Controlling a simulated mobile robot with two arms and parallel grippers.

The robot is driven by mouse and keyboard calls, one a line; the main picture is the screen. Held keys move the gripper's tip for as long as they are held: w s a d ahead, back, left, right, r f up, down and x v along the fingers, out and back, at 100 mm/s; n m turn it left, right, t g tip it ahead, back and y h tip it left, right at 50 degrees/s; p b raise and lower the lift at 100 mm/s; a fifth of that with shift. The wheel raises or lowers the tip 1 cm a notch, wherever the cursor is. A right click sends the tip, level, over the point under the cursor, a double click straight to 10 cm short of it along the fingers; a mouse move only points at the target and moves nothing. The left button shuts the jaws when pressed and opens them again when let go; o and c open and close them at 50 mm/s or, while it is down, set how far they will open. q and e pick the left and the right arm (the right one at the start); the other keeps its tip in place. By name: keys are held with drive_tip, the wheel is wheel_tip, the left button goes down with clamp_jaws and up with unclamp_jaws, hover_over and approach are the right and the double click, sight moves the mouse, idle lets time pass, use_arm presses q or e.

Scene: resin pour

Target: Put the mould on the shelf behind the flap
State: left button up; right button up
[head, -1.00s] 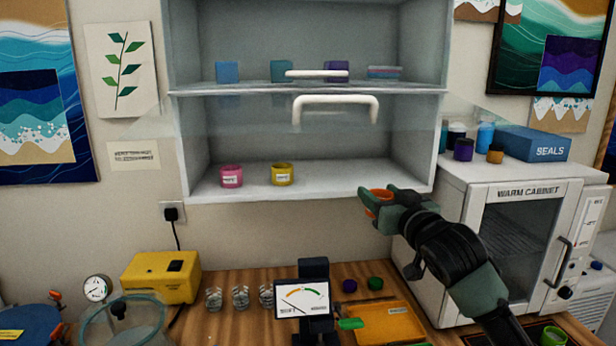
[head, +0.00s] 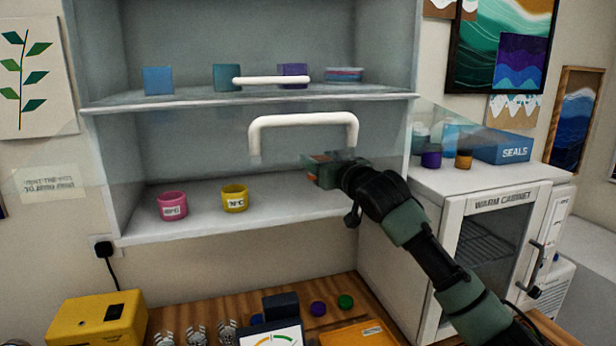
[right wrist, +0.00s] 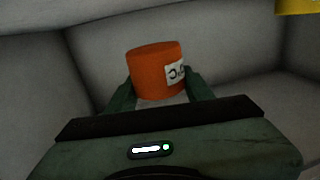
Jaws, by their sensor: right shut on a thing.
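The orange mould (right wrist: 158,72) is a short cylinder with a white label. My right gripper (right wrist: 160,92) is shut on it, with a finger on each side. In the head view my right gripper (head: 322,172) is at the right part of the lower shelf (head: 200,226), above its surface, and mostly hides the mould. The clear flap with a white handle (head: 304,120) stands swung outward, and the gripper's tip shows through it. Whether the mould touches the shelf cannot be told. My left gripper is not in view.
A pink pot (head: 172,206) and a yellow pot (head: 234,198) stand on the lower shelf's left half. The shelf's right side wall is close to my arm. The warm cabinet (head: 490,240) stands at right, with a blue seals box (head: 500,146) on top.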

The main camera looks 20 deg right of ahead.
drive_tip(key=shift+w+a+f, duration=0.1)
drive_tip(key=shift+w+f, duration=0.1)
drive_tip(key=shift+f, duration=0.75)
drive_tip(key=shift+w+a+f+p, duration=0.15)
drive_tip(key=shift+f+p, duration=0.1)
drive_tip(key=shift+f, duration=0.2)
drive_tip(key=shift+w+d+f+p, duration=0.1)
drive_tip(key=shift+f+p, duration=0.1)
drive_tip(key=shift+f, duration=0.95)
drive_tip(key=shift+s, duration=0.1)
drive_tip(key=shift+f, duration=0.15)
drive_tip(key=o, duration=1.4)
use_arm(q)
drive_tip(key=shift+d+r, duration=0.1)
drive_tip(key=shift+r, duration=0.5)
